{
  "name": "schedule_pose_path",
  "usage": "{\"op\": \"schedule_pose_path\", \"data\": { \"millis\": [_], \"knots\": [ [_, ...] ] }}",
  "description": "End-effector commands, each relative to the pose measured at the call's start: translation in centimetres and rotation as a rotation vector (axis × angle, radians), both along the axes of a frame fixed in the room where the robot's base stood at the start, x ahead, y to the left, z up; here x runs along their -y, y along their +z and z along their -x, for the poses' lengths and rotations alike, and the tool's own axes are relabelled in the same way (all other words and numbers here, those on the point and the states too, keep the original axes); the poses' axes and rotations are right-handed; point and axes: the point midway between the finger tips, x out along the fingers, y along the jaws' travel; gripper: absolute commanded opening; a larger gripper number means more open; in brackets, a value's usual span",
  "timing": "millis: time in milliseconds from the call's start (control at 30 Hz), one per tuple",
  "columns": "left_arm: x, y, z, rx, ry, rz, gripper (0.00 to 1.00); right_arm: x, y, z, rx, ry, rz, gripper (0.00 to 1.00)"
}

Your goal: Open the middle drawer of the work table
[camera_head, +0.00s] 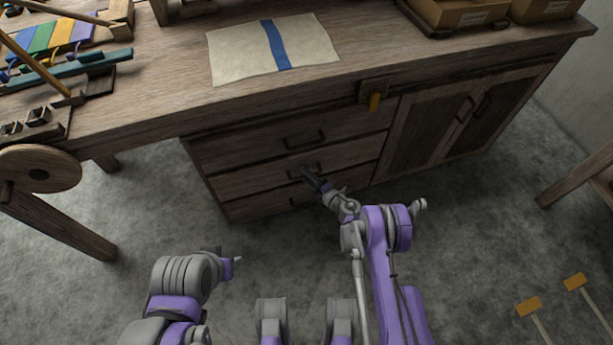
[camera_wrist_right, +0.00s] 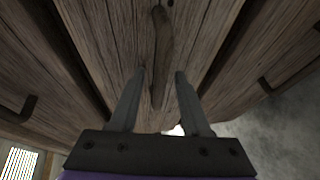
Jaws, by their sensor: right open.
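The wooden work table (camera_head: 160,112) has a stack of three drawers under its top. The middle drawer (camera_head: 252,180) is closed, flush with its neighbours. Its dark handle (camera_head: 304,169) is partly hidden by my right gripper (camera_head: 312,180), which reaches up to it from below. In the right wrist view, the open right gripper (camera_wrist_right: 160,74) has one finger on each side of the handle (camera_wrist_right: 162,45), with gaps showing. My left gripper (camera_head: 233,263) is low and left, away from the drawers; its jaws are too unclear to read.
The top drawer (camera_head: 250,142) and bottom drawer (camera_head: 262,205) are closed. Cupboard doors (camera_head: 440,130) stand right of the drawers. A cloth with a blue stripe (camera_head: 240,52) lies on the table. The floor (camera_head: 270,250) before the drawers is clear apart from my arms.

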Motion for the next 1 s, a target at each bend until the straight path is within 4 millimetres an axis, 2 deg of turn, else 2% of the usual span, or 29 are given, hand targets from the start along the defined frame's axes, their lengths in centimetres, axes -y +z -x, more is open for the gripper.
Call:
{"op": "schedule_pose_path", "data": {
  "millis": [133, 300, 400, 1000],
  "knots": [
    [0.0, 0.01, 0.0, 0.0, 0.0, 0.0, 0.5, 0.0, 0.02, 0.02, 0.0, 0.0, 0.0, 0.45],
    [0.0, 0.01, 0.0, 0.0, 0.0, 0.0, 0.5, 0.01, 0.03, 0.03, 0.0, 0.0, 0.0, 0.15],
    [0.0, 0.01, 0.0, 0.0, 0.0, 0.0, 0.5, 0.01, 0.03, 0.03, 0.0, 0.0, 0.0, 0.0],
    [0.0, 0.01, 0.0, 0.0, 0.0, 0.0, 0.5, 0.02, 0.04, 0.02, 0.0, 0.0, 0.0, 0.0]
  ]
}}
